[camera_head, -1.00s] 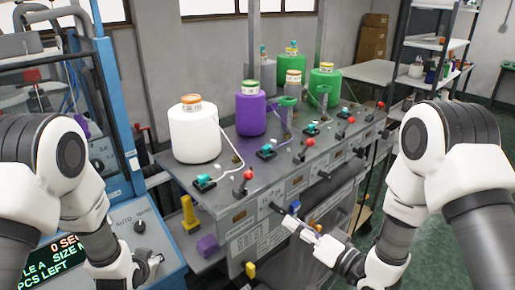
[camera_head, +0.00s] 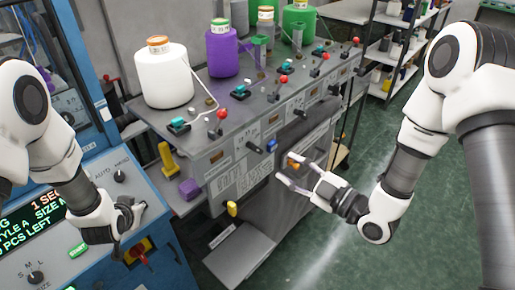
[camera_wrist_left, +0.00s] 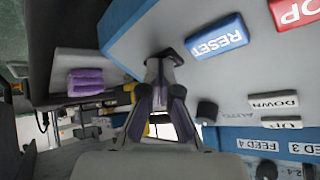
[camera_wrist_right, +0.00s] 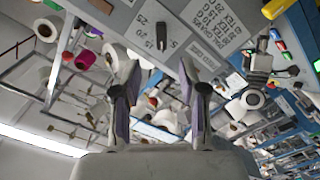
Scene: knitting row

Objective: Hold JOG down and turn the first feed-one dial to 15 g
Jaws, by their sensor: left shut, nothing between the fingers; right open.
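The grey machine's front panel (camera_head: 240,172) carries a small black dial knob (camera_head: 254,147). In the right wrist view a black dial knob (camera_wrist_right: 161,29) has the numbers 15, 20 and 25 around it; I cannot tell its exact setting. My right gripper (camera_head: 281,168) is open and empty, apart from the front panel, to the lower right of the knob. My left gripper (camera_head: 138,208) is shut and empty at the edge of the blue control panel (camera_head: 95,180). In the left wrist view its fingertips (camera_wrist_left: 164,60) overlap a dark button-like part. No JOG label is readable.
A white cone (camera_head: 163,80) and a purple cone (camera_head: 222,53) stand on the machine top. Red-knobbed levers (camera_head: 221,115) rise along its front edge. A blue RESET button (camera_wrist_left: 216,37) lies beside my left fingertips. Green floor is open at the right.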

